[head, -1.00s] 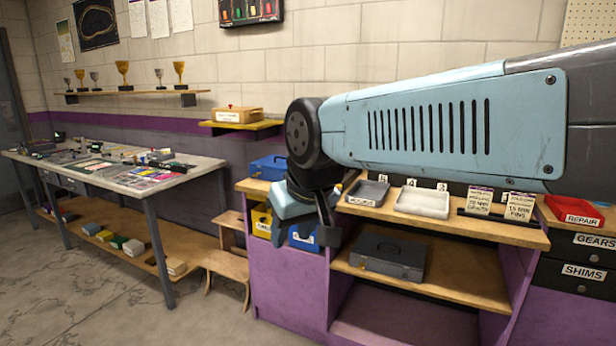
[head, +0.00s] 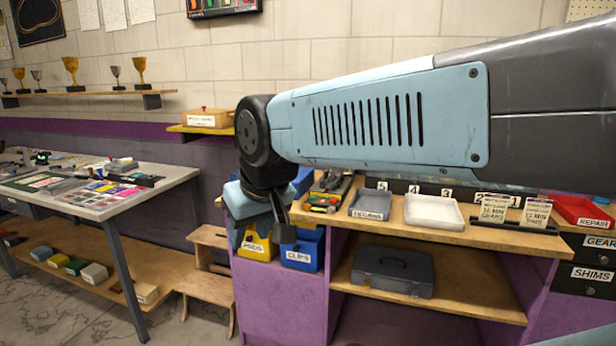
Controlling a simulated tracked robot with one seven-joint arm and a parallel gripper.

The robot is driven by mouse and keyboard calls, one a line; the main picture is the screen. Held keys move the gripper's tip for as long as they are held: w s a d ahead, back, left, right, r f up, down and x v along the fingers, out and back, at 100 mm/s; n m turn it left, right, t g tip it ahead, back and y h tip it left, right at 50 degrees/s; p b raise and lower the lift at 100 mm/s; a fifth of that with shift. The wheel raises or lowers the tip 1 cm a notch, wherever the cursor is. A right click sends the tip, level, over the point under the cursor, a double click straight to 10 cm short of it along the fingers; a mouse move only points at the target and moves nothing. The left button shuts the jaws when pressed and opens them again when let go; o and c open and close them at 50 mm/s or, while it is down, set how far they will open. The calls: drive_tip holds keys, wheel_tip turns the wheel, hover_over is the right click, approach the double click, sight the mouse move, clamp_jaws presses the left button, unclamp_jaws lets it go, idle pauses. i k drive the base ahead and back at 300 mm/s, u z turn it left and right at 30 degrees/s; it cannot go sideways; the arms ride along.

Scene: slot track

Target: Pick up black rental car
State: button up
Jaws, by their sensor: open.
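I cannot pick out a black rental car with certainty. A small dark item with colored parts (head: 328,190) lies on the wooden counter (head: 404,226), just right of my gripper and partly behind my arm; it is too small to identify. My gripper (head: 261,232) hangs downward with its fingers apart and nothing visible between them. It is in front of the yellow bin (head: 258,247) and the blue bin (head: 303,253) at the counter's left end, hiding part of both.
A grey toolbox (head: 393,271) sits on the shelf below. A red repair bin (head: 581,213) and card stands (head: 514,211) are at right. A cluttered workbench (head: 85,212) stands left, with a wooden step stool (head: 207,287) between. A trophy shelf (head: 80,95) hangs above.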

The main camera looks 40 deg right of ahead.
sight(332, 179)
drive_tip(key=z, duration=0.3)
drive_tip(key=i, duration=1.1)
drive_tip(key=z, duration=1.05)
drive_tip(key=i, duration=0.7)
drive_tip(key=z, duration=0.45)
drive_tip(key=k, duration=0.95)
drive_tip(key=z, duration=0.2)
drive_tip(key=i, duration=0.95)
drive_tip(key=u, duration=0.1)
